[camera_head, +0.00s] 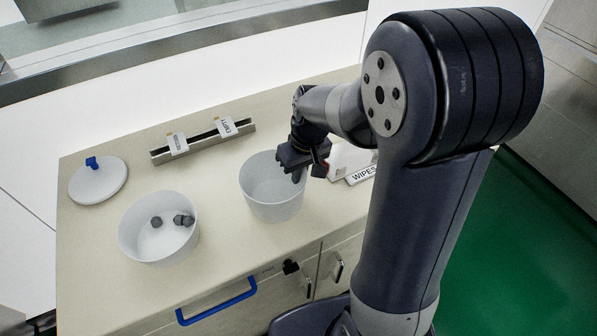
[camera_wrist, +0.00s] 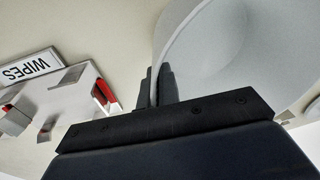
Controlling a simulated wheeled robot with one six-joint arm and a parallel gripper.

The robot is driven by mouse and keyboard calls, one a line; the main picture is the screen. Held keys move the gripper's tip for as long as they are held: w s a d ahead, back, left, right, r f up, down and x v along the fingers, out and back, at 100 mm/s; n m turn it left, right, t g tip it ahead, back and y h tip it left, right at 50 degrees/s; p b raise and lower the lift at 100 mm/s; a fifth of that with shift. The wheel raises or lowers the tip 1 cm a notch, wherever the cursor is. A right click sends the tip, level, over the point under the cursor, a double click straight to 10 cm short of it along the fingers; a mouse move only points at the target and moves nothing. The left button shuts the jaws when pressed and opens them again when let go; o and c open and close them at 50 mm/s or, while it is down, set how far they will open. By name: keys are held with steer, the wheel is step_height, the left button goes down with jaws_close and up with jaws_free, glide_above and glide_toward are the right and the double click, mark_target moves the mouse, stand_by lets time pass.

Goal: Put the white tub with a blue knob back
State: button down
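A white tub (camera_head: 272,205) stands upright near the middle of the counter, close to its front edge. It appears empty; I cannot tell whether its base touches the counter. My gripper (camera_head: 301,172) is at its right rim. In the wrist view the tub wall (camera_wrist: 185,50) runs between the two fingers of my gripper (camera_wrist: 157,87), which are close together on it. No blue knob shows on this tub. A round white lid-like disc (camera_head: 99,184) with a blue knob (camera_head: 92,162) lies at the far left.
A second white tub (camera_head: 140,250) with a few dark grey pieces (camera_head: 183,220) stands to the left. A metal rail (camera_head: 203,143) with labelled tags lies behind. A white box (camera_wrist: 75,98) and a WIPES sign (camera_wrist: 30,68) are on the right. A blue handle (camera_head: 216,303) is on the cabinet front.

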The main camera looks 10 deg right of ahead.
steer(key=shift+f, duration=0.25)
steer(key=c, duration=2.1)
jaws_free()
steer(key=shift+f, duration=0.1)
steer(key=shift+c, duration=0.2)
steer(key=o, duration=0.5)
steer(key=shift+c, duration=0.2)
step_height(320, 180, up, 12)
steer(key=d, duration=0.1)
steer(key=shift+s+d+r, duration=0.2)
steer(key=shift+s+d, duration=0.1)
steer(key=shift+s, duration=0.1)
